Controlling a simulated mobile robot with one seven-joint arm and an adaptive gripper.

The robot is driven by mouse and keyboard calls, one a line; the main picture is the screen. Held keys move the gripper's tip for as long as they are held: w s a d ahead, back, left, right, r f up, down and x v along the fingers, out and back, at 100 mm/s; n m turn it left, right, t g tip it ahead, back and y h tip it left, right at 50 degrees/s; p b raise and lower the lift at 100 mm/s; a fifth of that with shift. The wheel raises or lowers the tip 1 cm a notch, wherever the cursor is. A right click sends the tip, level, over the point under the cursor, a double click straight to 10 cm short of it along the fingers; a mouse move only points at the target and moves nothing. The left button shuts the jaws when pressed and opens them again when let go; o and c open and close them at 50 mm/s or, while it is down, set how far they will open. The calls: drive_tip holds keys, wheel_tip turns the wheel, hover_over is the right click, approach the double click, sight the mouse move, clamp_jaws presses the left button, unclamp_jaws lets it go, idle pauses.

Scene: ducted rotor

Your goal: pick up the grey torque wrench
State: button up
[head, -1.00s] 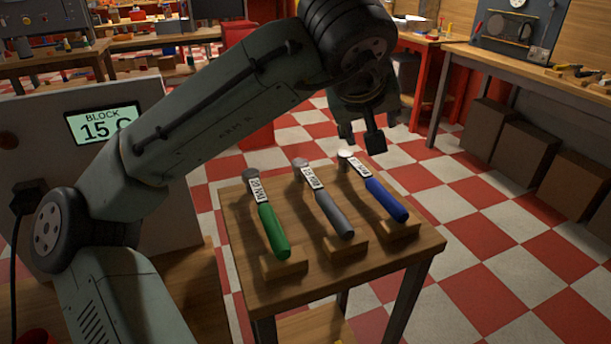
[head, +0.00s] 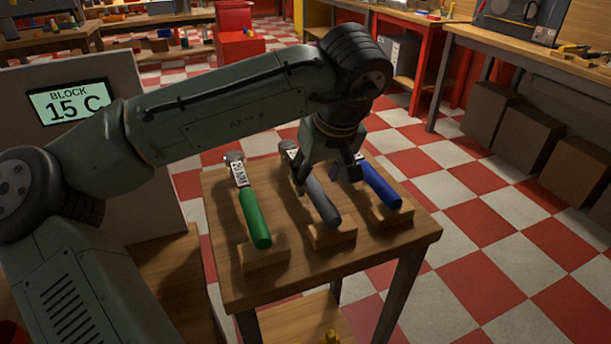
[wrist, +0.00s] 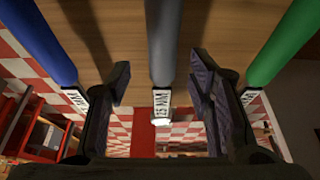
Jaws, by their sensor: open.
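The grey torque wrench (head: 322,202) lies on a small wooden block in the middle of a row of three. Its label shows in the wrist view, where the grey handle (wrist: 161,45) runs down between my fingers. My gripper (head: 328,180) is over the upper part of the grey wrench in the head view and hides its label. In the wrist view my gripper (wrist: 161,92) is open, one finger on each side of the grey wrench. Gaps show on both sides, and I cannot tell the height left between fingers and wrench.
A green wrench (head: 254,215) lies left of the grey one and a blue wrench (head: 381,186) right of it, both close by. The wooden table (head: 300,280) carries all three. A panel reading "BLOCK 15 C" (head: 68,100) stands at the left.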

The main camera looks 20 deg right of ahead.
sight(313, 182)
drive_tip(key=x, duration=0.4)
drive_tip(key=shift+w+a+f, duration=0.15)
drive_tip(key=shift+c, duration=0.2)
clamp_jaws()
idle(0.4)
